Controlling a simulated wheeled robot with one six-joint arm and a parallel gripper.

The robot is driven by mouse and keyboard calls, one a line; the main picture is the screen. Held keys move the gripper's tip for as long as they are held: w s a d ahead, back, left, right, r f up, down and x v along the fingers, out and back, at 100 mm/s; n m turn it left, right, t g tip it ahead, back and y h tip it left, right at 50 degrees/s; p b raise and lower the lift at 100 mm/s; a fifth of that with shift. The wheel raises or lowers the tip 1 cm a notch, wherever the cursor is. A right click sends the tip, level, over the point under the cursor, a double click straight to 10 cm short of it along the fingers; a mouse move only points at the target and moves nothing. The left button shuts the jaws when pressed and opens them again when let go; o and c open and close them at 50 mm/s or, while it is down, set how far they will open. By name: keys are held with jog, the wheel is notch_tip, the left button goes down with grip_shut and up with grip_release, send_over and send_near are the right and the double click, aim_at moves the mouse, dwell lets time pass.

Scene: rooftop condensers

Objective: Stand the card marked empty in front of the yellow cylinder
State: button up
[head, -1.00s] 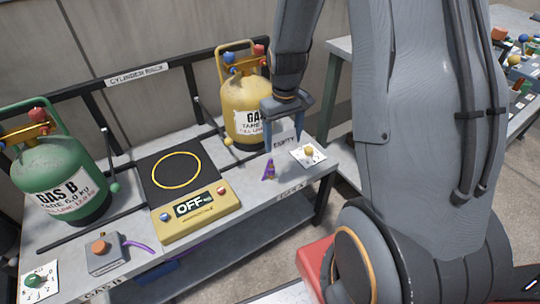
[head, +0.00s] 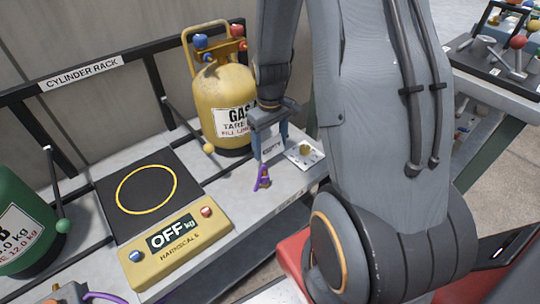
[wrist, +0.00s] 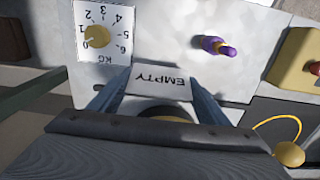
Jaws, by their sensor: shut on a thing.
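The white card marked EMPTY (wrist: 158,83) is between the fingers of my gripper (wrist: 155,95), which is shut on it. In the head view the card (head: 271,147) is upright at my gripper (head: 270,138), low over the bench in front of the yellow cylinder (head: 226,100). Whether its lower edge touches the bench I cannot tell. The yellow cylinder stands at the rack, its label partly hidden by my gripper. In the wrist view the cylinder is mostly hidden behind my gripper.
A dial plate with a brass knob (head: 304,152) lies right of the card. A purple-handled item (head: 262,178) lies in front. The yellow scale (head: 180,245), reading OFF, and its black pad (head: 122,190) are left. A green cylinder (head: 22,225) stands far left.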

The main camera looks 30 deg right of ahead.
aim_at(270, 154)
jog(key=shift+f+b, duration=0.3)
jog(key=shift+f, duration=1.8)
jog(key=shift+f, duration=0.15)
jog(key=o, duration=1)
jog(key=shift+o, duration=0.2)
